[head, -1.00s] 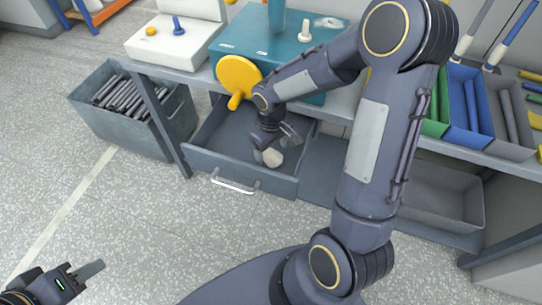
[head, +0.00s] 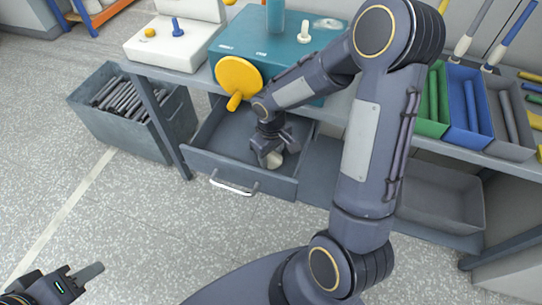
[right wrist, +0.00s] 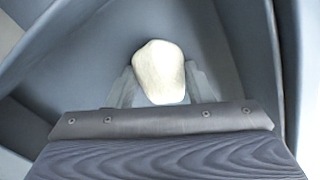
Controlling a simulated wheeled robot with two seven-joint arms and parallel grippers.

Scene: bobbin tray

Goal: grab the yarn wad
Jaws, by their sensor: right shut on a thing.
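The yarn wad (head: 274,159) is a cream, rounded lump low inside the open grey drawer (head: 203,165). My right gripper (head: 268,158) reaches down into the drawer and is shut on the wad. In the right wrist view the wad (right wrist: 160,72) sits between the two grey fingers, with the drawer's walls around it. The head view hides part of the wad behind the gripper. My left gripper (head: 88,274) is at the lower left, over the floor, far from the drawer; its finger gap cannot be made out.
A yellow disc with a handle (head: 239,77) stands above the drawer's back edge. A teal machine (head: 262,45) and a white unit (head: 170,42) are on the bench. A grey bin of dark rods (head: 100,119) stands left. Green, blue and grey bins (head: 467,103) line the right.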

